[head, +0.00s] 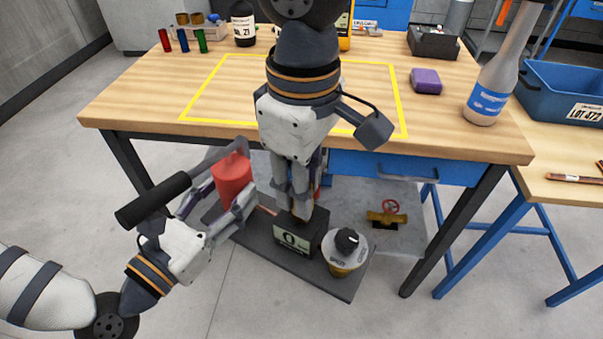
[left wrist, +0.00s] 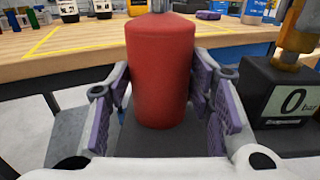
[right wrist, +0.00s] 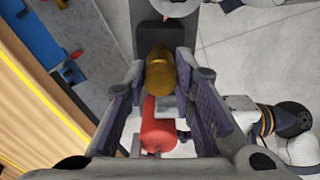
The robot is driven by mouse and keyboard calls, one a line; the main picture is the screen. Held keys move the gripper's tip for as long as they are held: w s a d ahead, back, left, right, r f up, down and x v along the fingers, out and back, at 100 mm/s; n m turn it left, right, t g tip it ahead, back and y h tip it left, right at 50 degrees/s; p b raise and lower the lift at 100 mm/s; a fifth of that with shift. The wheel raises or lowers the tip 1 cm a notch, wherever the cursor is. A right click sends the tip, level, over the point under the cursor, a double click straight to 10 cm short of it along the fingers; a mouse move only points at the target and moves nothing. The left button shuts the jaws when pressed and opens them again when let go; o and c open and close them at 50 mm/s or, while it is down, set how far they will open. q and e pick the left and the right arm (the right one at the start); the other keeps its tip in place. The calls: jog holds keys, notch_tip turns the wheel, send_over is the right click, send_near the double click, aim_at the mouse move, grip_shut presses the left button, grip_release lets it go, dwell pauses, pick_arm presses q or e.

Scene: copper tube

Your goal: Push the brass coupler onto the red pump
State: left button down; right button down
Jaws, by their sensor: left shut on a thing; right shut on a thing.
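My right gripper (head: 297,205) points down beside the pump and is shut on the brass coupler (right wrist: 160,75). In the left wrist view the coupler (left wrist: 298,30) is above the black gauge box (left wrist: 290,105) reading 0 bar. Whether coupler and pump fitting are joined is hidden.
A white-topped brass part with a black knob (head: 346,240) stands right of the gauge box. A red-wheeled valve (head: 387,213) lies on the grey shelf. The table edge (head: 430,153) is close behind my right gripper.

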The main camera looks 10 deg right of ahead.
jog(key=shift+f, duration=0.6)
dwell(0.6)
jog(key=c, duration=1.3)
grip_release()
jog(key=shift+r, duration=0.1)
notch_tip(320, 180, up, 12)
jog(key=shift+f, duration=0.1)
